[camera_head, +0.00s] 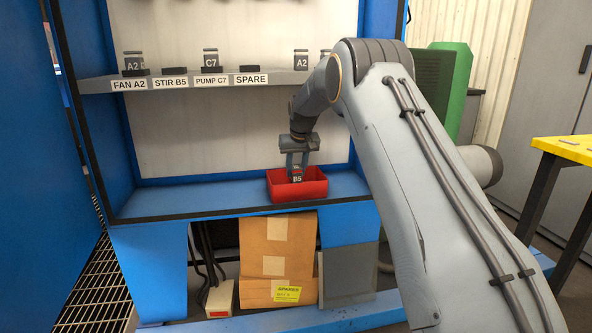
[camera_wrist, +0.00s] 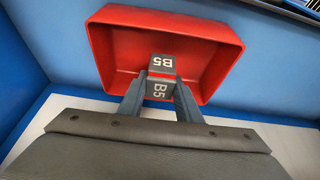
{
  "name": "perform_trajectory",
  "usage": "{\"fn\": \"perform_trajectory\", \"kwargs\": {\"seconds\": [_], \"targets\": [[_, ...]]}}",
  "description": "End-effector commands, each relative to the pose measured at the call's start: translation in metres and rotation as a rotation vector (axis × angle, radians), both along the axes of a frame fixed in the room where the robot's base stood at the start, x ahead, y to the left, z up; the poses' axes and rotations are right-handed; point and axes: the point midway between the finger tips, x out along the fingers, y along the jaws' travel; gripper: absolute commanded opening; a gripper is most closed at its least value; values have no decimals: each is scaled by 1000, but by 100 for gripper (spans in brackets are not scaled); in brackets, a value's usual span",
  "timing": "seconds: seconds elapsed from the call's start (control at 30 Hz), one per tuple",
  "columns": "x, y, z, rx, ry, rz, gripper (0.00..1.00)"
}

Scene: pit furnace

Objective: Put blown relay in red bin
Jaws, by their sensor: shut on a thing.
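A small grey relay marked B5 (camera_head: 297,178) is between the fingers of my gripper (camera_head: 297,160), which is shut on it. In the wrist view the B5 relay (camera_wrist: 160,80) shows two B5 labels, and my gripper's fingers (camera_wrist: 160,97) press on its sides. The red bin (camera_head: 297,191) stands on the blue cabinet floor; it also fills the top of the wrist view (camera_wrist: 115,40). The relay is over the bin's opening, its lower part at or below the rim line in the head view. I cannot tell whether it touches the bin floor.
A shelf (camera_head: 222,82) above carries sockets labelled FAN A2, STIR B5, PUMP C7 and SPARE. Relays A2 (camera_head: 134,61) and C7 (camera_head: 210,57) stand there; the STIR B5 socket (camera_head: 171,71) has no relay. A cardboard box (camera_head: 278,245) sits below. A yellow table (camera_head: 565,148) is at right.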

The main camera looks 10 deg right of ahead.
Motion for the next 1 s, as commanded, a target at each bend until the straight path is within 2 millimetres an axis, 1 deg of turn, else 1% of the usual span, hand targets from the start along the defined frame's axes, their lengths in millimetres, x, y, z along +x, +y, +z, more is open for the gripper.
{"fn": "perform_trajectory", "kwargs": {"seconds": [0.3,0.43,0.47,0.5,0.57,0.87,1.0], "targets": [[0,0,-9,0,1,0,8],[0,0,-10,0,0,0,8],[0,0,-10,0,0,0,34],[0,0,-10,0,0,0,41],[0,0,-10,0,0,0,50],[0,0,-9,0,0,0,50],[0,0,1,0,-2,0,50]]}}
